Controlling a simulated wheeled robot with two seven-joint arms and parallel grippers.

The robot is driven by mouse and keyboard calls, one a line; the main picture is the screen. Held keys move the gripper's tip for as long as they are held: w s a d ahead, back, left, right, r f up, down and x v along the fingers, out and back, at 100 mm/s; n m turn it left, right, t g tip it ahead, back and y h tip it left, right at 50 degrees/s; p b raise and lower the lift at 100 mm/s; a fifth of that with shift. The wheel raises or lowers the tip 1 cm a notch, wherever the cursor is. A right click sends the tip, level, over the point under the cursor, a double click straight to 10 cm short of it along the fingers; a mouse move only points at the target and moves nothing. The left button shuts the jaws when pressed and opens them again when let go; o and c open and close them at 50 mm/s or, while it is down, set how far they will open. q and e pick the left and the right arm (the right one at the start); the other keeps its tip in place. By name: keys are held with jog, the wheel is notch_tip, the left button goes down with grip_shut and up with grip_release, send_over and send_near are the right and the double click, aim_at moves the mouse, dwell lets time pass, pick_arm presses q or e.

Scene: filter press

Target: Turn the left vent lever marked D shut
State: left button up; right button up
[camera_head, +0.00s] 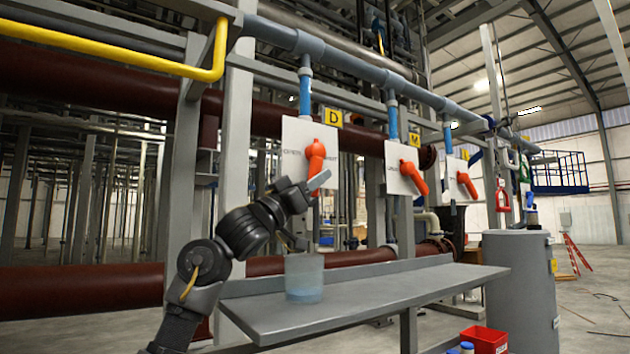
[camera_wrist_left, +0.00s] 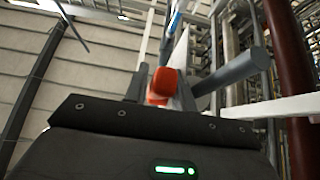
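The left vent lever (camera_head: 315,156) is orange and sits on a white plate (camera_head: 294,134) under a yellow sign marked D (camera_head: 333,117). Its handle points down, its lower end close to my gripper. My left gripper (camera_head: 312,208) is at the lower part of this plate, with its fingers apart. In the left wrist view an orange part of the lever (camera_wrist_left: 161,84) shows between the grey fingers, nearer the left one. I cannot tell whether they touch. My right gripper is out of view.
Two more orange levers, a middle one (camera_head: 413,177) and a right one (camera_head: 466,184), sit on similar plates. A translucent cup (camera_head: 304,277) stands on the grey shelf (camera_head: 375,296) below my gripper. A grey drum (camera_head: 520,290) and red bin (camera_head: 484,339) are at the right.

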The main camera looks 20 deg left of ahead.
pick_arm(q)
jog(key=shift+s+a, duration=0.15)
jog(key=shift+a, duration=0.05)
jog(key=shift+s+f, duration=0.1)
jog(key=b+v, duration=0.6)
jog(key=v, duration=0.4)
jog(key=shift+s+a, duration=0.15)
jog(key=shift+a, duration=0.05)
jog(key=shift+f, duration=0.15)
